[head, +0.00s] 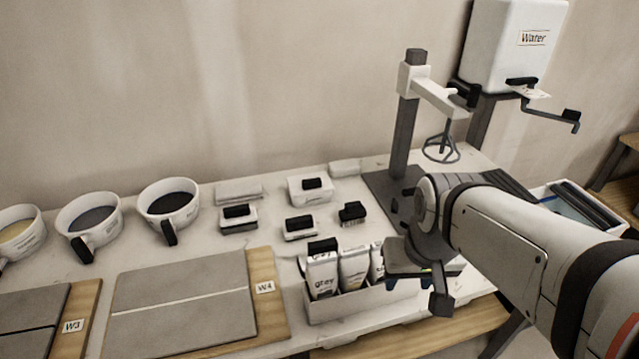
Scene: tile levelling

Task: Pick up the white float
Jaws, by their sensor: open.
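Several block-shaped hand tools with black handles lie on the white bench (215,346). The widest pale one, which looks like the white float (308,195), sits toward the wall with its handle up. Two smaller pale blocks (238,224) (299,233) and a mostly black one (352,214) lie in front of it; which is the white float is not certain from labels. My gripper (424,275) is open, to the right of and nearer than these tools, by the right end of the bag box. My wrist partly hides it.
A white box (350,302) holds several bags, one marked gray. Several mugs (168,206) stand at left, behind tile boards (185,300). A mixer stand (404,130) and a water tank (512,45) rise at the right. A tray (575,205) stands far right.

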